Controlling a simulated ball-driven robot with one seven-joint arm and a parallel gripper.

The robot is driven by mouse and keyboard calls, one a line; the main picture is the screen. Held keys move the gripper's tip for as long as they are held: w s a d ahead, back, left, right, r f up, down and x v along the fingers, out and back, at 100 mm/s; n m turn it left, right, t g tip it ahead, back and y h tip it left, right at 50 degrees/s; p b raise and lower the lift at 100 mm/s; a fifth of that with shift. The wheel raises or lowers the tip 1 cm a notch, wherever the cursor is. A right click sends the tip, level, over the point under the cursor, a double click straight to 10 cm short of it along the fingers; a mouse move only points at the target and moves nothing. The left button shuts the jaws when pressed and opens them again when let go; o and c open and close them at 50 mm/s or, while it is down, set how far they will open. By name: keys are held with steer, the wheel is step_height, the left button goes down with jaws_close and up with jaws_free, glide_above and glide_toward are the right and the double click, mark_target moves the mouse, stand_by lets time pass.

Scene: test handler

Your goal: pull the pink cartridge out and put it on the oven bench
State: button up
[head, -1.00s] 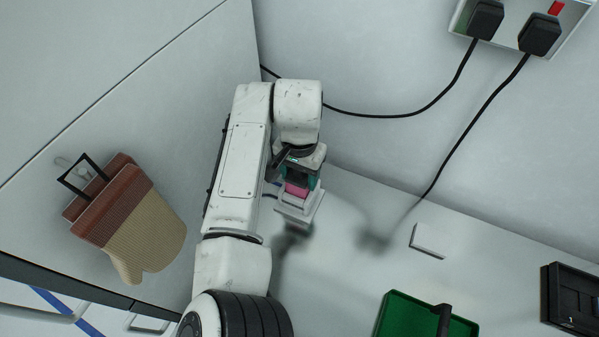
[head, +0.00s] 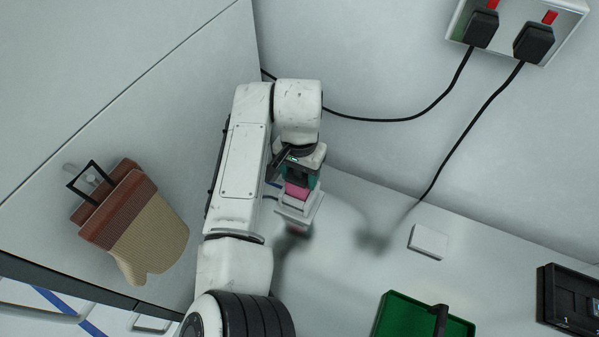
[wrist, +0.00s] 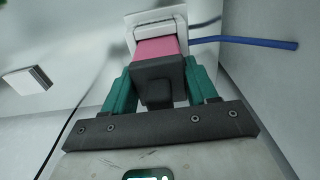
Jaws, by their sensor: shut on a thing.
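The pink cartridge (head: 297,191) shows as a pink band between my gripper and a white frame-like piece (head: 297,212). In the wrist view the cartridge (wrist: 157,50) has a dark block at its near end, and its far end meets the white frame (wrist: 157,20). I cannot tell how deep it sits in the frame. My gripper (wrist: 160,84) has teal fingers on both sides of the dark block and is shut on the cartridge. In the head view my gripper (head: 298,178) is partly hidden by my wrist. The pale bench (head: 345,285) lies below.
A white box (head: 428,242), a green tray (head: 400,312) and a black case (head: 570,300) are at right. An oven mitt (head: 135,225) hangs at left. Black cables run from wall plugs (head: 482,28). A blue cable (wrist: 245,40) passes beside the frame.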

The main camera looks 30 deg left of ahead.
steer(key=shift+r+p, duration=1.2)
steer(key=shift+r, duration=1.6)
steer(key=shift+s, duration=0.1)
